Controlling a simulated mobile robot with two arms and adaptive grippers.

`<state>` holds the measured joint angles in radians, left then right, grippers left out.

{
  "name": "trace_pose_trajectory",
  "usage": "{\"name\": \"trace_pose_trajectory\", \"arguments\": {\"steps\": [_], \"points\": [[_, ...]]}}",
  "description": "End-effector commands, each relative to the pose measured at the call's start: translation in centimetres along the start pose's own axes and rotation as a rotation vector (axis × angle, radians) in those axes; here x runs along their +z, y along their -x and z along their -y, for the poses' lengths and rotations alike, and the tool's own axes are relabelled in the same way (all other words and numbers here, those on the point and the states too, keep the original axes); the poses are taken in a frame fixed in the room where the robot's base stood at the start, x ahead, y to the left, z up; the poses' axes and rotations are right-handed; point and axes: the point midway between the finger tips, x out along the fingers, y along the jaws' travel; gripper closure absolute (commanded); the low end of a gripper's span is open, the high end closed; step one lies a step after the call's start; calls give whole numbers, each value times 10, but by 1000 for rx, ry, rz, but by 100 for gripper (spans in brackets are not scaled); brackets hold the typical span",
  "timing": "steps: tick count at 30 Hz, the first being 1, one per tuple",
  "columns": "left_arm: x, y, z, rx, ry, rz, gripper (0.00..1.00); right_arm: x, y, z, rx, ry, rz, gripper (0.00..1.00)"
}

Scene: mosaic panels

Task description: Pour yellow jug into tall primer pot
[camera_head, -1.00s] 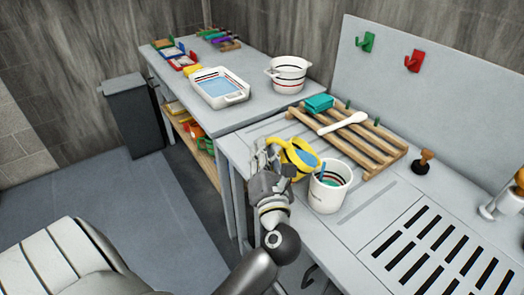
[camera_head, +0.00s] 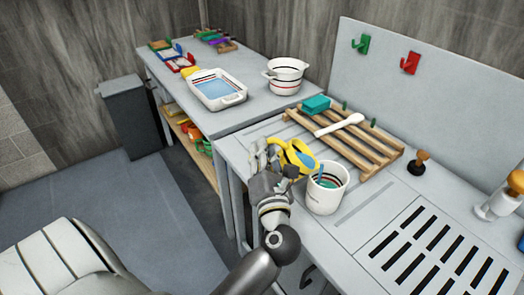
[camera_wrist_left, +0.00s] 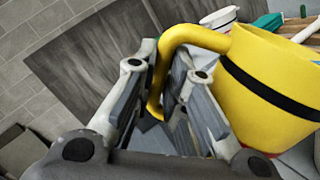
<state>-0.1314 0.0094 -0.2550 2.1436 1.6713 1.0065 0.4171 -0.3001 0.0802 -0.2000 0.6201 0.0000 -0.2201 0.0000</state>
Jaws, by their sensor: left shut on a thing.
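The yellow jug (camera_head: 287,157) with a dark band is beside and partly above the rim of a white pot (camera_head: 324,200) with dark and red bands, likely the tall primer pot. The jug leans toward the pot. Blue-green shows inside the pot, and a narrow blue strip stands at its mouth; I cannot tell if it is a stream. My left gripper (camera_head: 276,168) is shut on the jug's handle. In the left wrist view the fingers (camera_wrist_left: 168,110) are around the handle, with the jug body (camera_wrist_left: 265,85) to the right. My right gripper is not in view.
A wooden rack (camera_head: 350,140) holds a white spoon (camera_head: 342,125) and teal block (camera_head: 316,104) behind the pot. A two-handled white pot (camera_head: 286,76) and a tray of blue liquid (camera_head: 217,90) stand on the back table. A slotted grate (camera_head: 425,245) lies to the right.

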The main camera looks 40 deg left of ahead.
Motion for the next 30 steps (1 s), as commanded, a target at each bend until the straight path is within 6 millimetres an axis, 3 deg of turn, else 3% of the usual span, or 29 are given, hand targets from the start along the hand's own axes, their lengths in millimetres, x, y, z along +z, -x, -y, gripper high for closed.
{"name": "trace_pose_trajectory", "arguments": {"steps": [30], "points": [[13, -1, -4, 2, -65, 16, 100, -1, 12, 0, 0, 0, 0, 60]]}}
